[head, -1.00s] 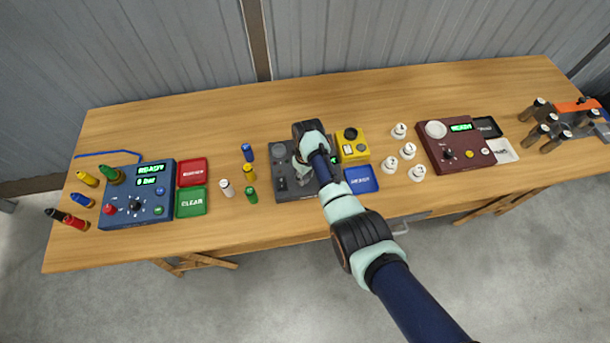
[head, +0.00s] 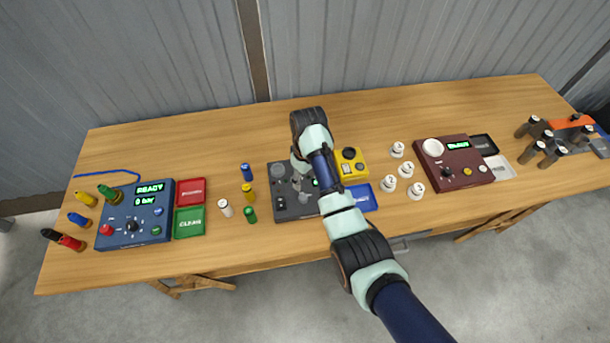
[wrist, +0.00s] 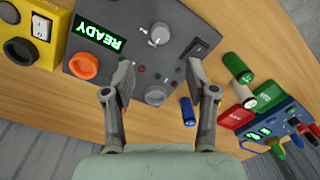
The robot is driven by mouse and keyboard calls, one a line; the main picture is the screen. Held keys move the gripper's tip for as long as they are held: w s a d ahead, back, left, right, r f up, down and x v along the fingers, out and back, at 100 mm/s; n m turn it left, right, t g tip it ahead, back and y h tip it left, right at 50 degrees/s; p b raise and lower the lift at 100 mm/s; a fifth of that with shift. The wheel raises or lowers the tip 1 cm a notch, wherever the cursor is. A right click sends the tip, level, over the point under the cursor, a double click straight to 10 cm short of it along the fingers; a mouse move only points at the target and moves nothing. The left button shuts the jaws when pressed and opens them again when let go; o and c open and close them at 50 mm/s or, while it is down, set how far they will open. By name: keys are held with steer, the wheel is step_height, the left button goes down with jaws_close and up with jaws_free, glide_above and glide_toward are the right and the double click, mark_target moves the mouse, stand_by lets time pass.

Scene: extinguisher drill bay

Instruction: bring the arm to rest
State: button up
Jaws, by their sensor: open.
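My gripper (wrist: 160,100) is open and empty in the wrist view, its two fingers apart above the dark grey panel (wrist: 145,20). That panel carries a lit READY screen, an orange knob and grey knobs. In the head view my arm reaches in from the lower right and covers part of the same panel (head: 283,208); the gripper there is mostly hidden behind my wrist. I cannot tell the exact gap between the fingertips and the panel.
A yellow box (head: 349,165) and a blue tray (head: 362,198) are right of the arm, with several white pieces beyond. A maroon panel (head: 470,178) is farther right. A blue panel (head: 120,235) and small coloured cylinders are left. The table's back strip (head: 200,140) is clear.

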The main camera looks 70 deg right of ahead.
steer(key=shift+r, duration=0.55)
steer(key=w+a+r+n+t+h, duration=0.1)
steer(key=w+a+r+t+h, duration=0.15)
steer(key=w+a, duration=0.6)
steer(key=w+a+r+n+t+h, duration=0.1)
steer(key=w+a+r+n+t, duration=0.3)
steer(key=a, duration=0.7)
steer(key=a+r+m+t, duration=0.15)
steer(key=a+r, duration=0.35)
steer(key=a, duration=0.7)
steer(key=s+a+r+n+t+y, duration=0.25)
steer(key=s+a+r+t, duration=0.25)
steer(key=a+r, duration=0.5)
step_height(320, 180, up, 20)
steer(key=m+p, duration=0.1)
steer(key=p, duration=2.1)
steer(key=shift+a+r+p, duration=0.2)
steer(key=shift+a+p, duration=0.1)
